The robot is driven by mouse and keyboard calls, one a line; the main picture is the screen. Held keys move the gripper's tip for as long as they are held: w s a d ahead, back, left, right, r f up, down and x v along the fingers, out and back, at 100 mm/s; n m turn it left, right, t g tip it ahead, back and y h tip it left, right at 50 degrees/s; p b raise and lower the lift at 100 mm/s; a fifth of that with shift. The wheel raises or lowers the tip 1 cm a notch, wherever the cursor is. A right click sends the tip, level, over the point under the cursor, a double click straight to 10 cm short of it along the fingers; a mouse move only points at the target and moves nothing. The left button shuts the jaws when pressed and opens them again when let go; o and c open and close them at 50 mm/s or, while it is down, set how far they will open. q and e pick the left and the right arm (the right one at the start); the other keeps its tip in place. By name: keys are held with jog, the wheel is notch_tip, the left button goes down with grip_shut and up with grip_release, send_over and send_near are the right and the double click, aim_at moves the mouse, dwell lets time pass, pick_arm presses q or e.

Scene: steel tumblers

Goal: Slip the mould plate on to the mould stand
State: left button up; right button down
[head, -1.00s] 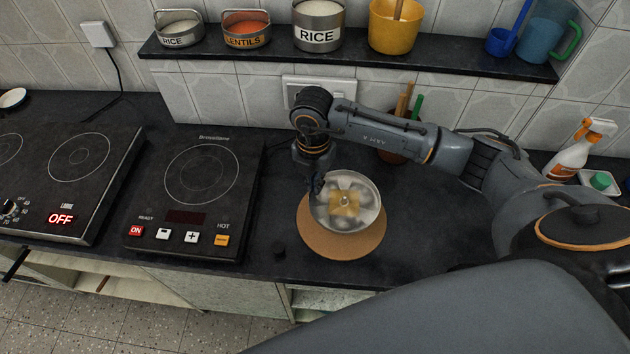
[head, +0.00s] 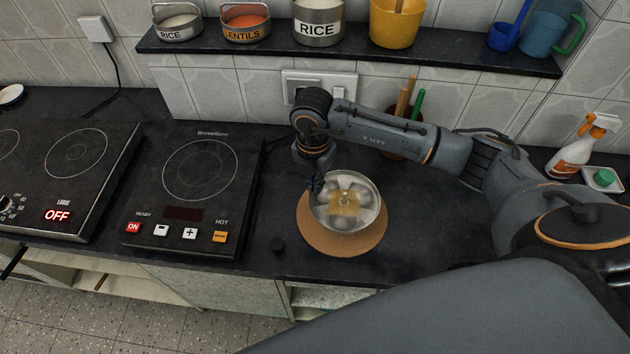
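A round, shiny steel piece with rounded hollows (head: 360,214) sits over the brown round mat in the head view; it looks like the mould plate. A tan square patch with a small pale knob or post tip (head: 344,199) shows at its middle. I cannot tell whether this is part of the mould stand, which I cannot make out separately. My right gripper (head: 314,186) points down at the left rim of the steel piece. Its dark fingers are small, and I cannot tell whether they grip the rim. My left gripper is not in view.
The brown mat (head: 340,245) lies on the dark counter. Utensils in a pot (head: 400,140) stand behind my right arm. A spray bottle (head: 580,150) is at right.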

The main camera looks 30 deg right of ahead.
jog(key=shift+f, duration=0.15)
jog(key=shift+f+b, duration=0.6)
jog(key=shift+f, duration=0.1)
jog(key=c, duration=1.4)
grip_release()
jog(key=shift+c, duration=0.2)
jog(key=shift+r, duration=0.1)
notch_tip(320, 180, up, 12)
jog(key=shift+w+a, duration=0.1)
